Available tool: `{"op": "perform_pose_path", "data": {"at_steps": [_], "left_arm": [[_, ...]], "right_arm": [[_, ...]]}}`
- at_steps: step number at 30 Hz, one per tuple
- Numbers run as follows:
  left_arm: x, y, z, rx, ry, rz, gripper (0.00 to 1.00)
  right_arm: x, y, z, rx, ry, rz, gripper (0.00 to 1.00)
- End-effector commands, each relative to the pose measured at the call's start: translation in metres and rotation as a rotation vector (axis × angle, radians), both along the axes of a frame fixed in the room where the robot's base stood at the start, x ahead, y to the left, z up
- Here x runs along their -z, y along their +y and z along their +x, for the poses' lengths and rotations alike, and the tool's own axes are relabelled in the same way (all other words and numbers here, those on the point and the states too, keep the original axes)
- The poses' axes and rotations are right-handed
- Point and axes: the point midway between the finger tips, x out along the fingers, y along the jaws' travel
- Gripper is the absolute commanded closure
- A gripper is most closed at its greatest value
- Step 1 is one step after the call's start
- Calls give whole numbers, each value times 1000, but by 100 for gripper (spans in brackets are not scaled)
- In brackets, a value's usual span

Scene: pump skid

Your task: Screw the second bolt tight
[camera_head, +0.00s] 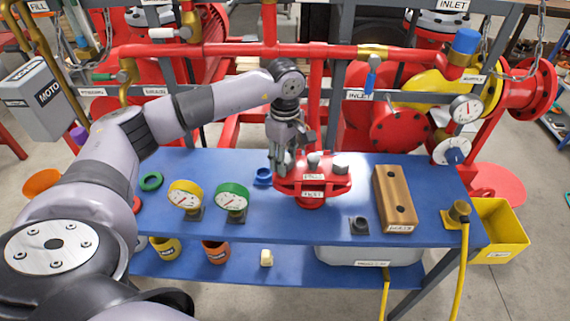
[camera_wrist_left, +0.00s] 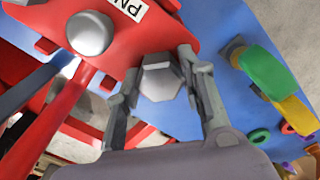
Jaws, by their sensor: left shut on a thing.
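A red flanged part (camera_head: 312,190) with white labels stands on the blue table. My left gripper (camera_head: 282,165) points down at its left end. In the left wrist view the gripper (camera_wrist_left: 160,78) has its two fingers on either side of a grey hexagonal bolt head (camera_wrist_left: 162,82) at the flange's edge, shut on it. Whether the bolt's head sits flush is hidden. Another grey bolt (camera_head: 313,160) sits in the middle of the flange, and one more (camera_head: 340,168) at its right. A neighbouring bolt head (camera_wrist_left: 90,33) also shows in the left wrist view. My right gripper is not in view.
A wooden block (camera_head: 394,185) with two dark holes lies right of the flange. A yellow gauge (camera_head: 185,195) and a green gauge (camera_head: 232,197) stand on the left. A blue ring part (camera_head: 263,176) lies close by the gripper. Red pipework (camera_head: 240,50) runs behind the table.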

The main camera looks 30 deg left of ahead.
Motion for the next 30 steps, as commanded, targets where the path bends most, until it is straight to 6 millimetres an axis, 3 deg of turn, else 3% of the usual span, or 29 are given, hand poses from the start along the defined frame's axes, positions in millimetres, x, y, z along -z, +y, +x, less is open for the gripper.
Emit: {"op": "perform_pose_path", "data": {"at_steps": [5,12,13,23,30], "left_arm": [[1,0,0,172,-1,1,93],[0,0,0,195,0,0,93],[0,0,0,195,1,0,62],[0,0,0,193,0,0,40],[0,0,0,192,0,0,40]], "right_arm": [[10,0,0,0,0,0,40],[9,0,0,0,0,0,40],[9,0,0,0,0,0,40],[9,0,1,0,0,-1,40],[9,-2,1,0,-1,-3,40]]}}
